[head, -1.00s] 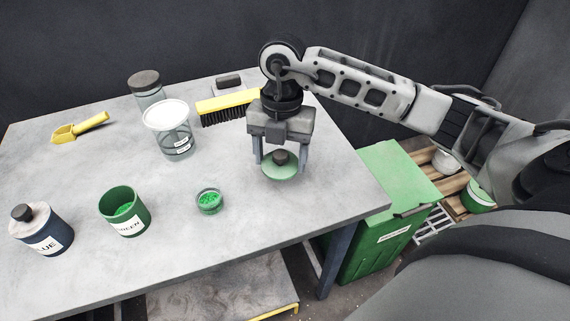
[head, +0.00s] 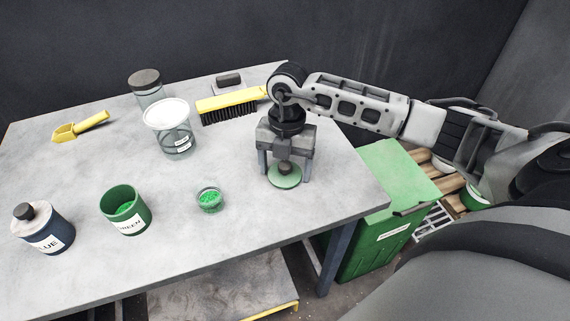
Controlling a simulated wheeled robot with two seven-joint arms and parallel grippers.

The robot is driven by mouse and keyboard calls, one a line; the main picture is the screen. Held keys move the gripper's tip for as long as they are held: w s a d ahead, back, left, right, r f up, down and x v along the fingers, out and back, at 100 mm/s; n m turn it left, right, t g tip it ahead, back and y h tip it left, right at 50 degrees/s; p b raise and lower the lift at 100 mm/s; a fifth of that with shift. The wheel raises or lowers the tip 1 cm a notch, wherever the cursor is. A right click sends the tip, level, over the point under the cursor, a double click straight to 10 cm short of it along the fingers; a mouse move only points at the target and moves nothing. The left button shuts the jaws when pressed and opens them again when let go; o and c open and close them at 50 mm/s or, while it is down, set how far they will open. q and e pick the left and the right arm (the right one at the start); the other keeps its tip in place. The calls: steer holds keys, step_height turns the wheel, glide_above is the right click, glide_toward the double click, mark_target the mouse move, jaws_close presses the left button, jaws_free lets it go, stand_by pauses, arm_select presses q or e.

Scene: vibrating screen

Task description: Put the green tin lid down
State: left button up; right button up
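The green tin lid (head: 285,181), a pale green disc with a dark knob, is between the two fingers of my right gripper (head: 285,178), near the table's right side. The fingers sit at opposite sides of its rim, and the gripper is shut on it, pointing down. The lid is at or just above the tabletop; I cannot tell whether it touches. The open green tin (head: 126,214), with green grains inside, stands upright at the front left. My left gripper is not in view.
On the grey table (head: 225,255) are a small dish of green grains (head: 209,200), a blue tin (head: 45,232), a clear jar with a white top (head: 172,135), a dark-lidded jar (head: 148,90), a yellow brush (head: 228,103) and a yellow scoop (head: 80,127). A green bin (head: 385,215) stands to the right.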

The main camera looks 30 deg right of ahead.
steer(key=shift+o, duration=0.6)
steer(key=shift+r, duration=0.1)
step_height(320, 180, up, 12)
steer(key=d, duration=0.1)
steer(key=shift+w, duration=0.45)
